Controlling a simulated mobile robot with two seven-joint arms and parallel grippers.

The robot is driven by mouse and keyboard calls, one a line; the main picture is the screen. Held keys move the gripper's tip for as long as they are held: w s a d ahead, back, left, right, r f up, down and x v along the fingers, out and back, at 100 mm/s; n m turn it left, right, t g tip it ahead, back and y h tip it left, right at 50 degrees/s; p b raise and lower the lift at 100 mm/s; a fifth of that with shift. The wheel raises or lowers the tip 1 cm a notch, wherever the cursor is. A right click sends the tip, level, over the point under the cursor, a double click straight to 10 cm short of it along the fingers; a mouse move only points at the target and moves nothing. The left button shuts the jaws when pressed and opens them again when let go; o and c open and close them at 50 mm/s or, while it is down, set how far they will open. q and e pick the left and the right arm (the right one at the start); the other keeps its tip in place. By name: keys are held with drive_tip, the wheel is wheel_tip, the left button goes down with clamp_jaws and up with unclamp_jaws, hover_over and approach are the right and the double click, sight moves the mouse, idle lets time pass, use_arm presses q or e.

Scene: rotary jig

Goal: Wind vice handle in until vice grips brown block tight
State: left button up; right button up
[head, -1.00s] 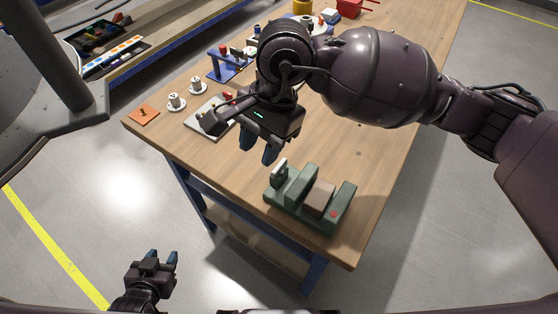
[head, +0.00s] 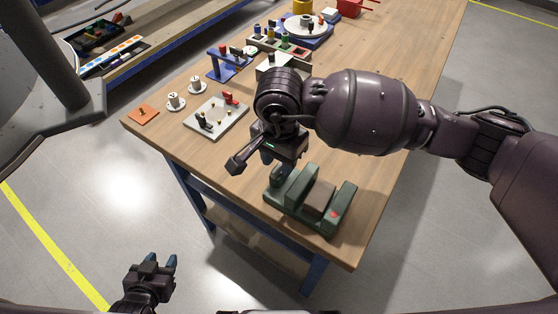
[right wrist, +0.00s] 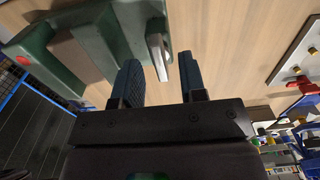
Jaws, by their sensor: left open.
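The green vice (head: 333,221) sits on the near corner of the wooden table, with the brown block (head: 320,198) between its jaws. The block also shows in the right wrist view (right wrist: 72,62); I cannot tell whether both jaws touch it. My right gripper (head: 275,164) points down at the handle end of the vice and hides the handle in the head view. In the right wrist view the pale grey handle (right wrist: 158,56) lies between the two spread fingers (right wrist: 160,68), apart from both. My left gripper (head: 163,261) is open and empty, low beside the table.
A grey board with small pegs (head: 222,118) lies left of my right gripper. An orange plate (head: 144,116), two white knobbed pieces (head: 176,103) and a blue stand (head: 229,66) are further left and back. The table right of the vice is clear.

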drive_tip(key=shift+f, duration=0.55)
use_arm(q)
drive_tip(key=shift+w+d+r, duration=0.1)
drive_tip(key=shift+w+r, duration=0.05)
drive_tip(key=shift+w, duration=0.3)
use_arm(e)
drive_tip(key=c, duration=0.6)
use_arm(q)
drive_tip(key=shift+s+f, duration=0.2)
drive_tip(key=shift+s, duration=0.25)
use_arm(e)
clamp_jaws()
